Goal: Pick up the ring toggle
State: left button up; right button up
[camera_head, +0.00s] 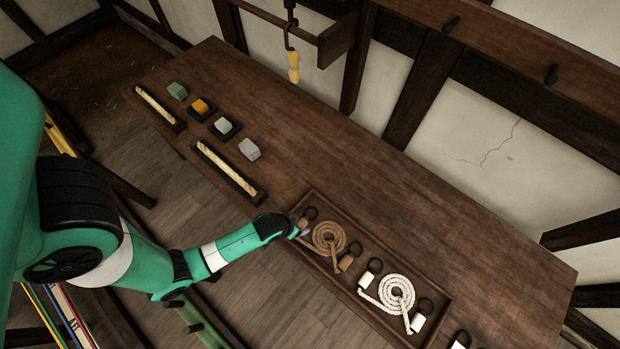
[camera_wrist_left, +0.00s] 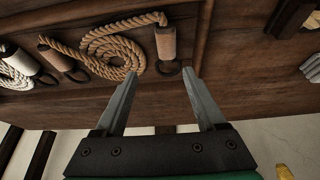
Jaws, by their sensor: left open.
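Several ring toggles, short cylinders each with a dark ring at one end, lie in a long wooden tray (camera_head: 322,201). A brown ring toggle (camera_head: 304,221) is at the tray's left end beside a tan rope coil (camera_head: 329,238). My left gripper (camera_head: 300,232) is at this toggle, partly covering it. In the left wrist view the toggle (camera_wrist_left: 166,42) and its ring lie beyond the open, empty fingers (camera_wrist_left: 163,82), roughly in line with the gap. Contact cannot be told. A second brown toggle (camera_head: 346,262) lies right of the coil. My right gripper is not in view.
White toggles (camera_head: 418,322) and a white rope coil (camera_head: 397,294) fill the tray's right part. Coloured blocks (camera_head: 201,106) and two narrow trays with pale rods (camera_head: 229,171) lie at the table's left. A yellow-handled hook hangs above (camera_head: 293,66). The table's back strip is clear.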

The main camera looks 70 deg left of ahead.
pick_arm(q)
notch_tip(320, 180, up, 2)
jog(key=s+p, duration=0.1)
jog(key=s, duration=0.1)
jog(key=b, duration=0.6)
send_over(302, 222)
jog(key=s+d, duration=0.1)
jog(key=s, duration=0.2)
jog(key=f, duration=0.6)
jog(key=shift+w+d, duration=0.2)
jog(key=shift+w, duration=0.05)
jog(key=shift+w+f, duration=0.1)
jog(key=shift+w, duration=0.05)
jog(key=b+x, duration=0.2)
jog(key=x, duration=0.3)
jog(key=shift+w+a, duration=0.15)
grip_shut()
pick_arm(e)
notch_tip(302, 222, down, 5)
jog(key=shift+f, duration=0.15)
